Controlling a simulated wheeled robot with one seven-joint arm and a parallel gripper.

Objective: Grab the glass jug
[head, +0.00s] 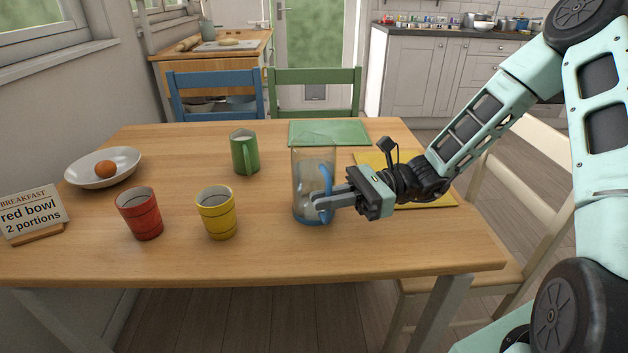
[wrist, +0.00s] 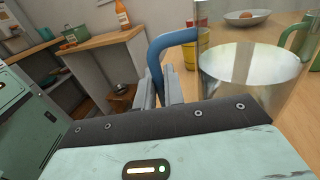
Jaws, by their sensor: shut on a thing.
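The glass jug (head: 308,180) stands upright near the right front of the wooden table. It is clear, with a blue base and a blue handle (head: 327,180) on its right side. My gripper (head: 322,201) comes in from the right and is shut on the jug's handle. In the wrist view the jug (wrist: 250,75) fills the right part, and the blue handle (wrist: 160,55) runs down to my gripper's fingers (wrist: 160,92). The exact contact between fingers and handle is partly hidden.
A yellow cup (head: 217,213), a red cup (head: 140,214) and a green mug (head: 245,153) stand left of the jug. A white bowl (head: 77,177) holds an orange-brown egg (head: 106,169). A sign (head: 32,214) stands at the left. A green mat (head: 335,131) and a yellow mat (head: 430,197) lie behind and right.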

